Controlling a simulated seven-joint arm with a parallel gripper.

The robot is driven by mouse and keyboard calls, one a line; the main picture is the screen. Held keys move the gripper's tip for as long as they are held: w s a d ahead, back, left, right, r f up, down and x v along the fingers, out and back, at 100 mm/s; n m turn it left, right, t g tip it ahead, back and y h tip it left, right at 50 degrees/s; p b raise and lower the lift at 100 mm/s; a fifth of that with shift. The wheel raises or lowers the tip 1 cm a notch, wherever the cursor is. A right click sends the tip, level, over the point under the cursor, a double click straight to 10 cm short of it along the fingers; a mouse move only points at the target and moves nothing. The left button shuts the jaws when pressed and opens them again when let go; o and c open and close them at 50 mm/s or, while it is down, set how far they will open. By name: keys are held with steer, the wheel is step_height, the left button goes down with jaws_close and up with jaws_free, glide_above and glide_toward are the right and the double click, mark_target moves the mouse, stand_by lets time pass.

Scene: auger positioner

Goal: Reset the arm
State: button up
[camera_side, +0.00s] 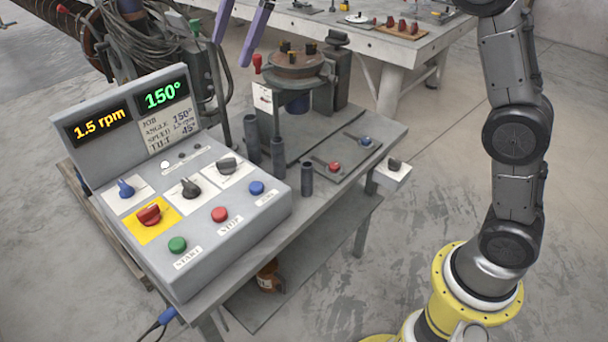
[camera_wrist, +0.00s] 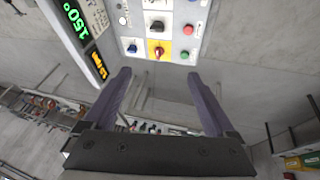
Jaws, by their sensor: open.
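My gripper (camera_side: 231,54) hangs high at the top of the side view, its two purple fingers apart and empty. In the wrist view my gripper (camera_wrist: 159,73) is also open, with nothing between the fingers. The grey control box (camera_side: 228,250) stands at the left of the bench. Its displays read 1.5 rpm (camera_side: 99,123) and 150° (camera_side: 162,95). It carries a blue knob (camera_side: 126,188), a red knob (camera_side: 149,214) on a yellow plate, two dark knobs, and green, red and blue buttons. In the wrist view the control box (camera_wrist: 122,36) lies beyond the fingertips.
A round positioner table (camera_side: 297,66) with dark and yellow fittings stands behind the box. A second table (camera_side: 437,40) stands behind. Cables hang at upper left.

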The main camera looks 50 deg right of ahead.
steer(key=s+d+r+m+t+h, duration=0.1)
steer(key=s+d+m, duration=0.2)
steer(key=s, duration=0.7)
steer(key=s+d+r+m+t+h, duration=0.1)
steer(key=s+d+m, duration=0.25)
steer(key=s, duration=0.65)
steer(key=s+d+f+m+h, duration=0.1)
steer(key=s+d+f+m, duration=0.1)
steer(key=s+f+m, duration=0.3)
steer(key=s+d+f+m+h, duration=0.1)
steer(key=s+d+f+m, duration=0.2)
steer(key=f, duration=0.8)
steer(key=s+m, duration=0.2)
steer(key=s, duration=0.2)
steer(key=shift+s+t, duration=0.15)
steer(key=shift+t, duration=0.25)
steer(key=shift+m, duration=0.45)
